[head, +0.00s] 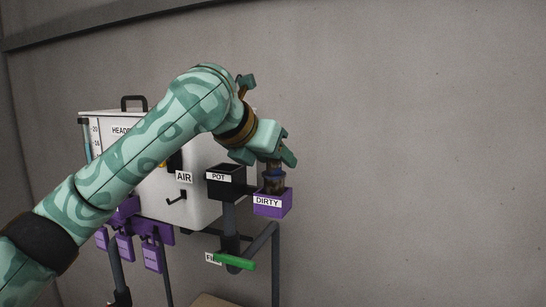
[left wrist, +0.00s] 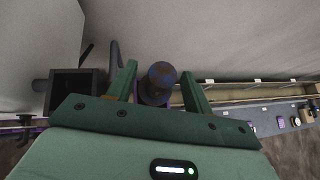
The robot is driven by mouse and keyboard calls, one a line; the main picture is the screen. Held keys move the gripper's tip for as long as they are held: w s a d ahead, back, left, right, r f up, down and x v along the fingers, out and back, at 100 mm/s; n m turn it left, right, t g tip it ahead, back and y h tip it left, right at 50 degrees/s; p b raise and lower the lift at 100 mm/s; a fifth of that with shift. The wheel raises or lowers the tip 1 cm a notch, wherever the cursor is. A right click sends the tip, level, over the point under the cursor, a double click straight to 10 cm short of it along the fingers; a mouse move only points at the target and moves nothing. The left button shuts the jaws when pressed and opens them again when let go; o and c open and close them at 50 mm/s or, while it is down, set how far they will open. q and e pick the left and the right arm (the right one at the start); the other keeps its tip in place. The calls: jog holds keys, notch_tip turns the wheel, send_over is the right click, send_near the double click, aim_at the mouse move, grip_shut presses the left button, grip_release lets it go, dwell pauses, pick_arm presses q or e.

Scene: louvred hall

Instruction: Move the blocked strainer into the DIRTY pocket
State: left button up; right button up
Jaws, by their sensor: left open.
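The blocked strainer (head: 273,182) is a dark brown cylinder with a bluish cap. It stands about upright at the purple DIRTY pocket (head: 271,206), and its lower end is hidden behind the pocket's front wall. My left gripper (head: 274,163) is just above it, pointing down. In the left wrist view the strainer's round top (left wrist: 161,74) shows between the two green fingers of my left gripper (left wrist: 159,70), which are open with a gap at each side. My right gripper is not in view.
The black POT (head: 226,184) is directly left of the pocket and also shows in the left wrist view (left wrist: 75,92). A white tank (head: 185,205) with an AIR label is behind my arm. The right side is bare wall.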

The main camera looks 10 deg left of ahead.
pick_arm(q)
notch_tip(320, 180, up, 6)
jog(key=s+a, duration=0.1)
jog(key=s, duration=0.1)
jog(key=shift+s, duration=0.4)
jog(key=shift+a, duration=0.15)
